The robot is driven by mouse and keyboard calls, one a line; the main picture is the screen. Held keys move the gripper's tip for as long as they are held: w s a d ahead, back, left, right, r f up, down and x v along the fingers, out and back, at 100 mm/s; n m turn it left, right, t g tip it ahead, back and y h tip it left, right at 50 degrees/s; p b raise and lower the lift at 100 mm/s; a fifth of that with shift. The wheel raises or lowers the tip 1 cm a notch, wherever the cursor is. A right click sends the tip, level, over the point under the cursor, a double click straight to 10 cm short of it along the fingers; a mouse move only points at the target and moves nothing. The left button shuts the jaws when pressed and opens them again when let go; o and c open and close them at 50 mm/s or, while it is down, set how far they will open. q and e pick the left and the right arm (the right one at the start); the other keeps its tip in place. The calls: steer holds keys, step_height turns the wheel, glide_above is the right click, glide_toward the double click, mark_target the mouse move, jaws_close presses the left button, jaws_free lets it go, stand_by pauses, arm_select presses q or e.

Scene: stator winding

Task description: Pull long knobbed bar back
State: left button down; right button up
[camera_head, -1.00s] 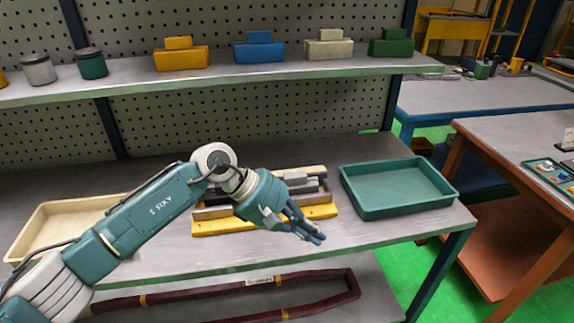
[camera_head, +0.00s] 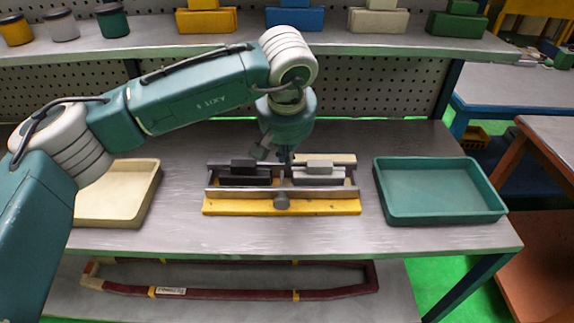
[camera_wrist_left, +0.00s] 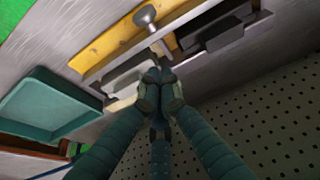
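The long knobbed bar has a grey round knob (camera_head: 281,202) at the fixture's front edge and a thin rod (camera_head: 282,178) running back between two blocks. In the left wrist view the knob (camera_wrist_left: 145,15) is at the top, with the rod leading towards my fingers. My left gripper (camera_head: 288,160) points down behind the middle of the fixture. In the left wrist view its fingertips (camera_wrist_left: 160,78) are together, close to the rod's rear end. I cannot tell whether they touch it, and nothing clearly shows between them. My right gripper is not in view.
The fixture has a yellow base (camera_head: 230,207), a dark block (camera_head: 243,172) and a light block (camera_head: 318,172). A green tray (camera_head: 490,212) stands at right, a cream tray (camera_head: 142,205) at left. A shelf (camera_head: 180,50) runs above the back. The bench front is clear.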

mark_target(282, 197)
arm_select(q)
steer(key=b+x, duration=0.3)
steer(key=x, duration=0.6)
steer(key=shift+w+f, duration=0.15)
steer(key=shift+f, duration=0.05)
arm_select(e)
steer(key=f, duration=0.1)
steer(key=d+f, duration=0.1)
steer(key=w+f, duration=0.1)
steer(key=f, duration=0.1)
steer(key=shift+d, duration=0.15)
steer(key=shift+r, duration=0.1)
arm_select(q)
steer(key=shift+b, duration=0.3)
